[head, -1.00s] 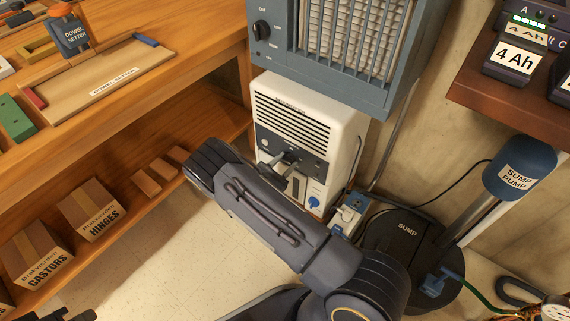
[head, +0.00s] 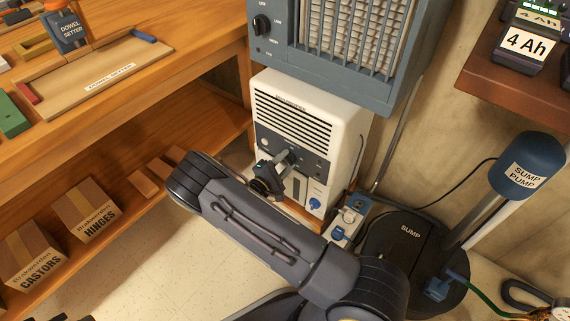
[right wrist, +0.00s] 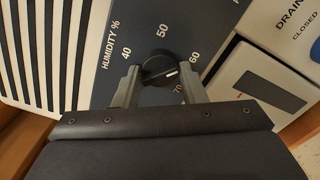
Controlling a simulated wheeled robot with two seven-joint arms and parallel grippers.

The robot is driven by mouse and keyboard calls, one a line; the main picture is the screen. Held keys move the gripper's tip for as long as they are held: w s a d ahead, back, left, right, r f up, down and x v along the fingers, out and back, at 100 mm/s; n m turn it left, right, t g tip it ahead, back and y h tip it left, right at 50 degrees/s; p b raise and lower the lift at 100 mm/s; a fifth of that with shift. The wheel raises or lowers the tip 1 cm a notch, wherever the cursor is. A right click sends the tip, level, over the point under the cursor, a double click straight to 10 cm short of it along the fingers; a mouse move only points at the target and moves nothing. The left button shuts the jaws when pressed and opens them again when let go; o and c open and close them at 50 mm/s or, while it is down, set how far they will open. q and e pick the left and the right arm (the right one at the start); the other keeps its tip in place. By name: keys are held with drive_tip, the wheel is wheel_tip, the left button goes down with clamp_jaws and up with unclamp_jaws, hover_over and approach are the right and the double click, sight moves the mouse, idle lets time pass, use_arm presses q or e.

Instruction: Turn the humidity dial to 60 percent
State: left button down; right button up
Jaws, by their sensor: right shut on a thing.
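My right gripper (right wrist: 160,77) is shut on the dial, one finger on either side. In the head view my right gripper (head: 284,163) is at the dehumidifier's control panel, and the dial is hidden there. Only dark slivers, perhaps my left gripper, show at the bottom left edge.
The blue-grey heater (head: 381,76) hangs close above the dehumidifier. The sump cover (head: 385,247) and blue sump pump (head: 527,166) are at the right. A wooden bench shelf (head: 151,158) with boxes runs along the left. The drain control (right wrist: 292,18) is beside the dial panel.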

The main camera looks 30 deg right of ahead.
drive_tip(key=shift+f+m, duration=0.1)
drive_tip(key=shift+m, duration=0.8)
drive_tip(key=o, duration=1)
drive_tip(key=shift+a, duration=0.1)
drive_tip(key=p+v, duration=0.2)
drive_tip(key=v, duration=0.5)
drive_tip(key=shift+s+a, duration=0.2)
drive_tip(key=shift+a, duration=0.1)
drive_tip(key=shift+d, duration=0.1)
